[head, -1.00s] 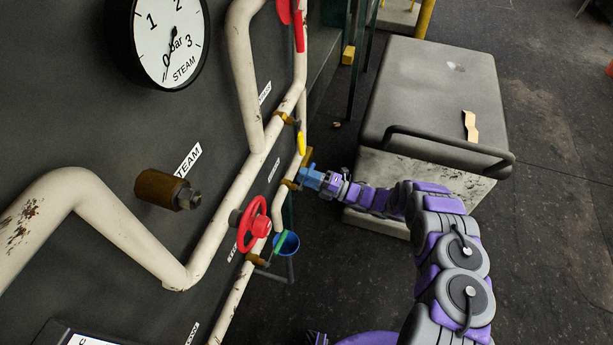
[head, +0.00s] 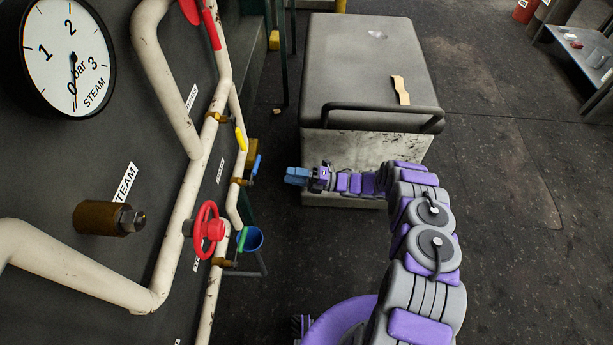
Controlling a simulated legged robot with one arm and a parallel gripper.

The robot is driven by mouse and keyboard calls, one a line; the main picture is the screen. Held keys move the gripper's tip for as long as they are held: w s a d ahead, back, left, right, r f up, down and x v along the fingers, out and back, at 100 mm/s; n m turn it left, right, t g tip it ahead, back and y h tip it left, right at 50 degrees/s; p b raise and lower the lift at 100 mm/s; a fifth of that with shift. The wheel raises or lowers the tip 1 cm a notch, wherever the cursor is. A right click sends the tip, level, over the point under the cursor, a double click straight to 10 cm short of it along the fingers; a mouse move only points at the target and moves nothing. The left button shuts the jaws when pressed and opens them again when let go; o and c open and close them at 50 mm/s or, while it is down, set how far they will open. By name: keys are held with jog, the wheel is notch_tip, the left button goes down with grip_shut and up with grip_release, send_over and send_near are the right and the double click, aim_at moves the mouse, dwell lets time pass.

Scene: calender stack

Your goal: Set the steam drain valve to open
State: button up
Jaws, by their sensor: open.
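Several small lever valves sit on the cream pipes of the dark panel in the head view. One has a yellow lever (head: 241,138), one a blue lever (head: 256,166), and one a green lever (head: 242,240) beside a blue funnel (head: 252,238). The labels are too small or slanted to read, so I cannot tell which is the steam drain valve. The blue lever slants up and out from its brass body. My gripper (head: 288,176) is open, with blue fingers pointing left toward the blue lever, and appears apart from it. Nothing shows between the fingers.
A red handwheel (head: 207,229) stands out from the panel below the blue lever. A steam gauge (head: 68,58) and a brass fitting (head: 110,218) are at left. A grey cabinet (head: 368,75) with a dark rail stands behind my arm.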

jog(key=shift+v, duration=2.25)
